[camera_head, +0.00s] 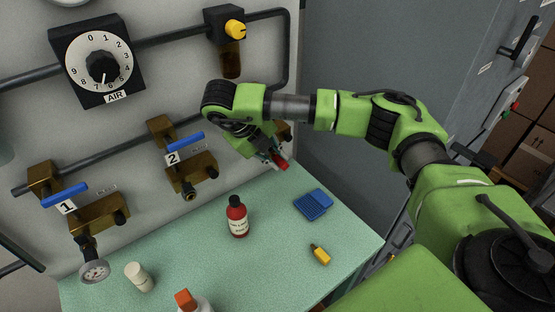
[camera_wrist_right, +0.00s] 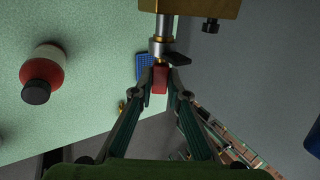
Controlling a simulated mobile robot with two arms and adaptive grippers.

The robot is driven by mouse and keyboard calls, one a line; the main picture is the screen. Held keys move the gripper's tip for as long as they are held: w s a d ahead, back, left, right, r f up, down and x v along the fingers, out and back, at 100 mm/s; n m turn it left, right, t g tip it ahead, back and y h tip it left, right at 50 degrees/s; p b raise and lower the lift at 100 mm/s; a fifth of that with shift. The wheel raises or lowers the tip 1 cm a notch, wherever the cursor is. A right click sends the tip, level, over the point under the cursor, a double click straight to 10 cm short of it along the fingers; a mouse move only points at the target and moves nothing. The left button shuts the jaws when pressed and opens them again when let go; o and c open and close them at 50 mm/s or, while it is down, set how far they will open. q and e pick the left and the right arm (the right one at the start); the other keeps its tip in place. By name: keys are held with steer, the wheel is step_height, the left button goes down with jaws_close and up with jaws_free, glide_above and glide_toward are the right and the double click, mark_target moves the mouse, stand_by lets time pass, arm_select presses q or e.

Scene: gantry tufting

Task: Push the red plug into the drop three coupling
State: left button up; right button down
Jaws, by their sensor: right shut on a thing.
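The red plug (camera_head: 282,164) is between the fingertips of my right gripper (camera_head: 271,158), above the back right edge of the green table. In the right wrist view my right gripper (camera_wrist_right: 160,88) is shut on the red plug (camera_wrist_right: 160,78). The drop three coupling (camera_wrist_right: 163,48), a metal fitting with a dark lever under a brass block, lies straight beyond the plug. Plug and coupling line up closely in that view; I cannot tell whether they touch. In the head view my right arm hides most of drop three; only a brass bit (camera_head: 284,130) shows. My left gripper is not in view.
Drops one (camera_head: 66,190) and two (camera_head: 184,136), with blue levers, are on the wall at left. On the table (camera_head: 270,270) are a red bottle (camera_head: 237,217), a blue item (camera_head: 313,204), a yellow item (camera_head: 320,255), a white container (camera_head: 140,278) and an orange-capped bottle (camera_head: 186,300).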

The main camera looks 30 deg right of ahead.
steer(key=shift+w, duration=0.45)
steer(key=shift+w+r+b, duration=0.15)
steer(key=shift+r+b, duration=0.05)
steer(key=shift+b, duration=0.1)
stand_by(0.3)
steer(key=shift+b, duration=0.4)
stand_by(0.5)
steer(key=c, duration=1.9)
jaws_free()
steer(key=shift+a+f, duration=0.1)
steer(key=v, duration=1.2)
steer(key=shift+s, duration=0.2)
